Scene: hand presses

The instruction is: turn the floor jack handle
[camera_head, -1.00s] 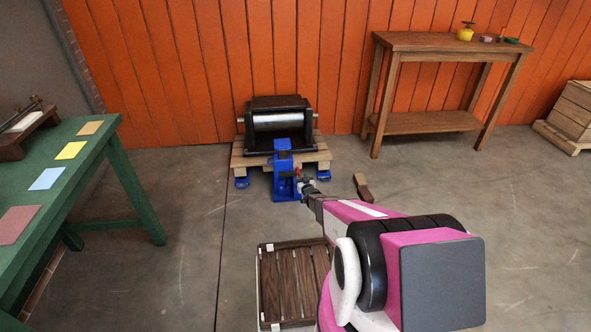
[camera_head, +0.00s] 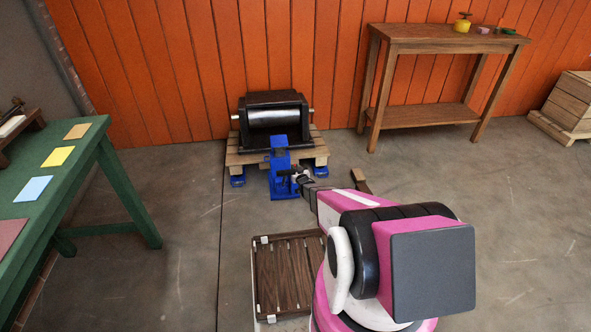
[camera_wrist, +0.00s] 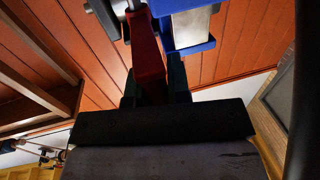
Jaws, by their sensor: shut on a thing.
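The blue floor jack (camera_head: 280,158) stands upright on the floor at the front edge of a wooden pallet. It also shows at the top of the wrist view (camera_wrist: 185,8), with a pale metal part in it. My gripper (camera_head: 292,174) is at the right side of the jack, at the end of my pink arm. In the wrist view, the red handle (camera_wrist: 147,50) runs down between my two dark fingers (camera_wrist: 153,88), which are shut on it. The handle's lower end is hidden behind the gripper body. In the head view my gripper covers the handle.
A black press with a steel roller (camera_head: 273,118) sits on the pallet (camera_head: 240,158). A slatted wooden crate (camera_head: 285,276) and a small wooden piece (camera_head: 360,180) lie nearer. A green table (camera_head: 95,160) stands left, a wooden table (camera_head: 432,42) at back right.

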